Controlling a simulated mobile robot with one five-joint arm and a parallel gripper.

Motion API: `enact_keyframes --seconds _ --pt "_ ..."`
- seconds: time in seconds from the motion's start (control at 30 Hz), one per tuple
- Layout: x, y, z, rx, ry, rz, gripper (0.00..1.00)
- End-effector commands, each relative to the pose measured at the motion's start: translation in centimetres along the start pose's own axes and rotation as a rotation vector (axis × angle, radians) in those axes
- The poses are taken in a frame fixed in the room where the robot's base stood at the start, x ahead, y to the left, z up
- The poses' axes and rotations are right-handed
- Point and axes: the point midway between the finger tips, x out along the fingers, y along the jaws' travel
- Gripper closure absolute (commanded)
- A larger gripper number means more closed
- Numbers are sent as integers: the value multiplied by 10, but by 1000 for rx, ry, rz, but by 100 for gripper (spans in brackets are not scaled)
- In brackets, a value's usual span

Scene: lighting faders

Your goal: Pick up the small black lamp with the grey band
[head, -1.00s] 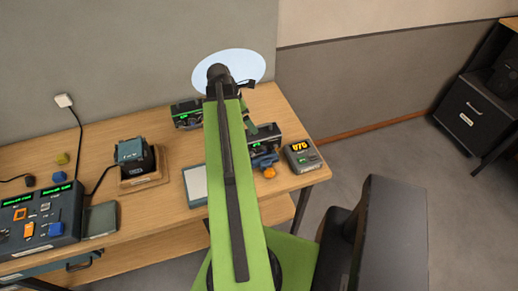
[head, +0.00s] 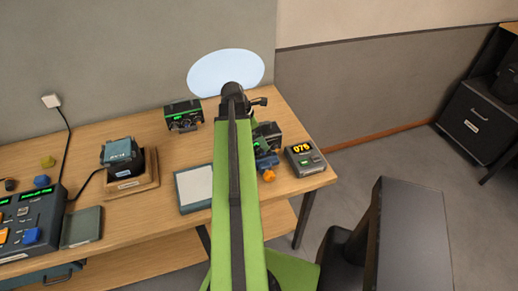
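I cannot clearly make out a small black lamp with a grey band. A small dark object (head: 10,185) sits at the left edge of the table, too small to identify. My green arm reaches over the table, and my gripper (head: 258,102) is at its far end, mostly hidden behind the dark wrist. Only a dark jaw part shows to the right of the wrist, so its opening cannot be read. No held object is visible. The arm hides part of the table beneath it.
The wooden table (head: 88,150) holds a dark box with green lights (head: 184,116), another partly behind my arm (head: 267,135), a display unit (head: 305,160), a pale-topped pad (head: 194,186), a teal-and-black device (head: 120,155) and a fader console (head: 30,222). A dark panel (head: 408,238) stands at right.

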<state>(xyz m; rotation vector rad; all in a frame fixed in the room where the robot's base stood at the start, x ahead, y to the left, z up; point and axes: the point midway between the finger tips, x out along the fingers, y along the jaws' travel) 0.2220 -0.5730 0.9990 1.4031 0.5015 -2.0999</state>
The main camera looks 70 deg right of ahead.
Motion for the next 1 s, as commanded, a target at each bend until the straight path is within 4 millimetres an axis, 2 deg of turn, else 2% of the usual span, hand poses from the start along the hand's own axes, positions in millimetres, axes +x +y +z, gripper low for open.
enact_keyframes --seconds 0.07,0.17,0.8,0.83,1.0 --pt "-2 0 0 0 0 0 2" --pt "-2 0 0 0 0 0 14" --pt "-2 0 0 0 1 0 97" --pt "-2 0 0 0 1 0 100" --pt "-2 0 1 0 -1 0 100"
